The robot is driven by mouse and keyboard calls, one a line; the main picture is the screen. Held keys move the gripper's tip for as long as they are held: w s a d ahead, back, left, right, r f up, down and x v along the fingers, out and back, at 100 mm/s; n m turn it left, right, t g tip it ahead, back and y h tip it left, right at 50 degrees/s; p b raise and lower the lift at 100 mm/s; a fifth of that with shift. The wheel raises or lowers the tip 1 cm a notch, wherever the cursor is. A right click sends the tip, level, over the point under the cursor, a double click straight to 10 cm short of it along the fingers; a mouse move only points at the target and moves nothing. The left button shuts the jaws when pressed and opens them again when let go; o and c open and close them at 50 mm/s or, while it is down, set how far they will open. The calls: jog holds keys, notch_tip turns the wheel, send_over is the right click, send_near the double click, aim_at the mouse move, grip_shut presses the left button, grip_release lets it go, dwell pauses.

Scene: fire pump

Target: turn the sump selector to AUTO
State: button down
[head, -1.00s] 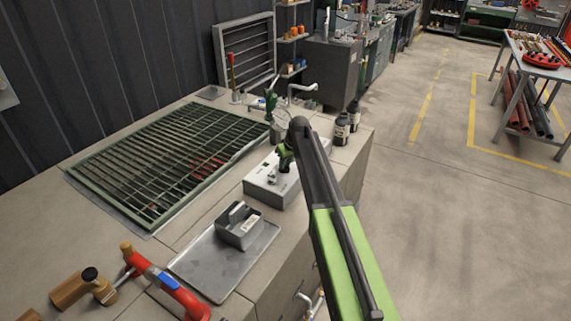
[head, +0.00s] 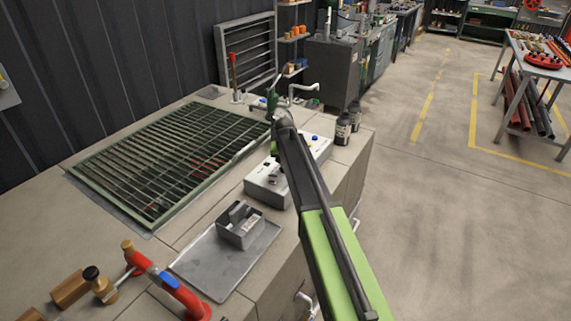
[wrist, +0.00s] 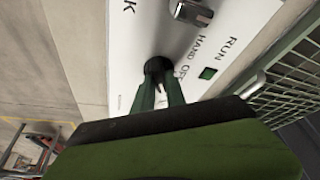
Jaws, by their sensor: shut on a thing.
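The sump selector (wrist: 158,64) is a dark round knob on a white control box (head: 262,188). In the wrist view, HAND and OFF are printed beside it; I see no AUTO label, and the fingers and wrist cover part of the panel. My gripper (wrist: 160,85) has its green fingers on both sides of the knob and is shut on it. The knob's pointing direction is hidden between the fingers. In the head view, my arm covers most of the gripper and the middle of the box.
A grey knob (wrist: 194,12) and a green lamp (wrist: 208,73) sit close by on the panel. A green floor grate (head: 170,160) lies left of the box.

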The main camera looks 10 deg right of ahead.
dwell(0.4)
jog(key=c, duration=1.4)
grip_release()
jog(key=shift+o, duration=0.2)
jog(key=p+v, duration=1.6)
jog(key=v, duration=0.1)
jog(key=shift+r, duration=0.2)
